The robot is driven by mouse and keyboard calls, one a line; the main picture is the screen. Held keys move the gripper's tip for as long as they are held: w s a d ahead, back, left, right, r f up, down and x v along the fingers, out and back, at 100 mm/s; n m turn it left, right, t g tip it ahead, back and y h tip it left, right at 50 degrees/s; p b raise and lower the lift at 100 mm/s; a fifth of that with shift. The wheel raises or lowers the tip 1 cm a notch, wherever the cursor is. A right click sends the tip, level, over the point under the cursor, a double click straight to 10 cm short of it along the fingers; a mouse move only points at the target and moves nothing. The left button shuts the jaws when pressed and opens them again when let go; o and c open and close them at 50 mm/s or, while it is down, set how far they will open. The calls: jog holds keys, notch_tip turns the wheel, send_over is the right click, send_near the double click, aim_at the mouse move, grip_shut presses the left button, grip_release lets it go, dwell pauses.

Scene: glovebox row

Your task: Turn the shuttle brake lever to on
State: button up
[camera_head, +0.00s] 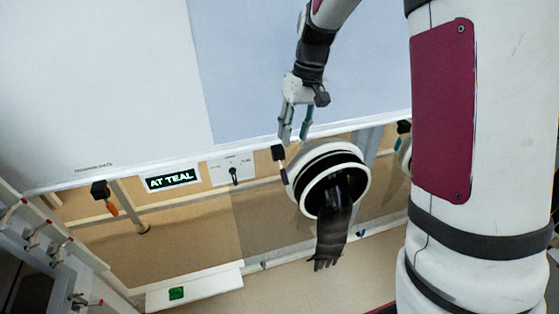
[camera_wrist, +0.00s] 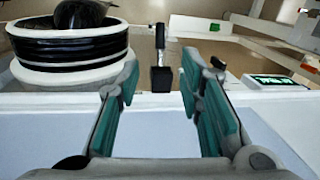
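A white plate (camera_head: 218,173) with a small black lever (camera_head: 234,175) sits on the glovebox front, left of the glove port. I take this as the brake lever; its lettering is too small to read, and I cannot tell its setting. In the wrist view the lever (camera_wrist: 217,63) shows beyond the right finger, partly hidden by it. My gripper (camera_head: 295,138) is open and empty, above and right of the lever in the head view, apart from it. In the wrist view my gripper's fingers (camera_wrist: 160,88) are spread wide, with a black-handled clamp (camera_wrist: 161,50) beyond the gap.
A round glove port (camera_head: 302,194) with a hanging black glove (camera_head: 334,228) is just below my gripper. A display (camera_head: 171,180) reading AT TEAL is left of the lever plate. An orange-handled clamp (camera_head: 101,190) is farther left. The pale panel above is clear.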

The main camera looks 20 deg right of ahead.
aim_at(285, 175)
jog(key=f, duration=0.4)
jog(key=a+f+b, duration=0.1)
jog(key=f, duration=0.4)
jog(key=a+f, duration=0.1)
jog(key=f, duration=0.3)
jog(key=shift+s+a+f, duration=0.15)
jog(key=shift+a+f, duration=0.05)
jog(key=shift+f, duration=0.05)
jog(key=shift+c, duration=0.6)
grip_shut()
